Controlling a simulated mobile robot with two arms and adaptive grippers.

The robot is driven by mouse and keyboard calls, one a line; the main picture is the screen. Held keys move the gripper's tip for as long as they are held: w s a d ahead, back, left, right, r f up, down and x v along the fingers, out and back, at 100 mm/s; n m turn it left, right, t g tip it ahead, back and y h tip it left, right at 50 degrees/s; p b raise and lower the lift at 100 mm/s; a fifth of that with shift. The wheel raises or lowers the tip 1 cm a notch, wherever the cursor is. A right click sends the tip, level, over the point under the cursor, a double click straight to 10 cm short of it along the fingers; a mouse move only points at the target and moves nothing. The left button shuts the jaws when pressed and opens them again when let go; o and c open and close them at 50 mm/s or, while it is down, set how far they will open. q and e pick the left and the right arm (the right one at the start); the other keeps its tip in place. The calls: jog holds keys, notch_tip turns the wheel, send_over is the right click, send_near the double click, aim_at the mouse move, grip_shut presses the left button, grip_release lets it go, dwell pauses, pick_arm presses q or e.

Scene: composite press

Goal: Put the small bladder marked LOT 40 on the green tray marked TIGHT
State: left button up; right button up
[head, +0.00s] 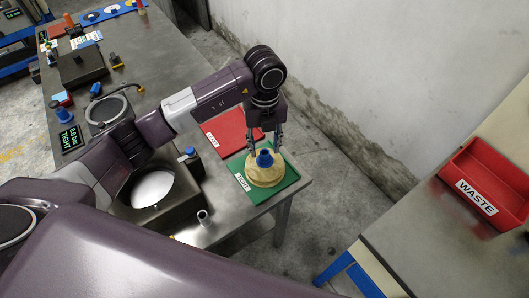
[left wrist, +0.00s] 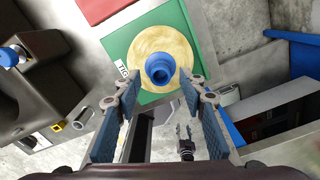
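A round tan bladder with a blue neck (head: 264,172) sits on the green tray (head: 288,181) at the table's corner. No lot mark is legible on it. My left gripper (head: 267,136) is directly above the bladder, pointing down. In the left wrist view the fingers of my left gripper (left wrist: 160,86) are spread with nothing between them, and the bladder (left wrist: 143,55) lies beyond the tips, on the green tray (left wrist: 181,17). A small two-pronged gripper (left wrist: 184,131), apparently my right one, shows low down with prongs apart.
A red tray (head: 226,130) lies beside the green one. A dark fixture with a white disc (head: 153,188) and a display reading TIGHT (head: 70,138) are to the left. A red WASTE bin (head: 490,185) stands on another table at right, across a floor gap.

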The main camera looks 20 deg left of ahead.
pick_arm(q)
notch_tip(320, 180, up, 9)
jog(key=b, duration=0.1)
jog(key=shift+b, duration=0.35)
jog(key=shift+f, duration=0.15)
